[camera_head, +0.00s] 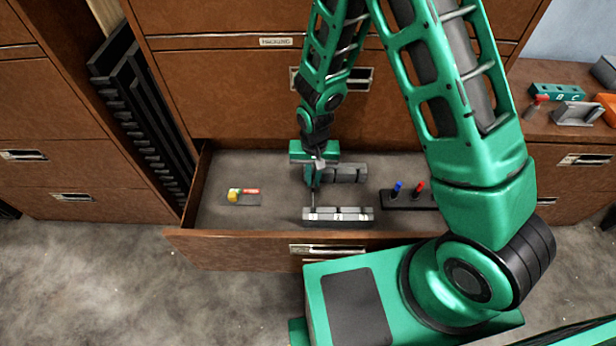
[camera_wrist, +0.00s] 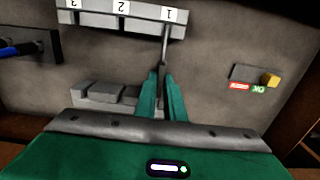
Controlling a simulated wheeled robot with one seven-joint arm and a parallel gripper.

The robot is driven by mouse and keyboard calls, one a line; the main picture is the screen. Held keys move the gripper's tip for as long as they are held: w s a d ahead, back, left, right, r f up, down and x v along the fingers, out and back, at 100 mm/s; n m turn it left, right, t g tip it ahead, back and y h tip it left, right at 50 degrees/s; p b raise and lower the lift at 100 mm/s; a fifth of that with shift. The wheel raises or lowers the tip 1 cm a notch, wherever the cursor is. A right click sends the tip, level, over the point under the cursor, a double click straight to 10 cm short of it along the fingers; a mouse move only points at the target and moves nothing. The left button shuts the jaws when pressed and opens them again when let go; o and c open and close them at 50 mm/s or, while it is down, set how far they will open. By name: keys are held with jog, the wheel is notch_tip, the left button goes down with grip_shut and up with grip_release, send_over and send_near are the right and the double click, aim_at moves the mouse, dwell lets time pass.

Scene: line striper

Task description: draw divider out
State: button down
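The divider (camera_wrist: 164,46) is a thin grey upright plate in the open drawer, seen nearly edge-on in the wrist view. One end meets the numbered rail (camera_wrist: 120,19) beside label 1. In the head view, the divider (camera_head: 313,199) is a thin strip between my gripper and the front numbered rail (camera_head: 338,222). My gripper (camera_wrist: 161,72) points down into the drawer with its green fingers close together on both sides of the divider. In the head view, my gripper (camera_head: 314,180) partly hides the divider and the rear slotted rail (camera_head: 347,174). The divider's lower edge is unclear.
The drawer front (camera_head: 240,248) stands pulled out. A small plate with a yellow knob (camera_head: 233,195) lies left inside the drawer. A dark stand with blue and red pegs (camera_head: 408,198) sits right, partly behind my arm. Bare drawer floor (camera_head: 275,192) lies left of my gripper.

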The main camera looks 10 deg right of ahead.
jog(key=shift+s+r, duration=0.15)
jog(key=shift+r, duration=0.3)
jog(key=shift+r, duration=0.25)
dwell(0.3)
jog(key=shift+r, duration=3.55)
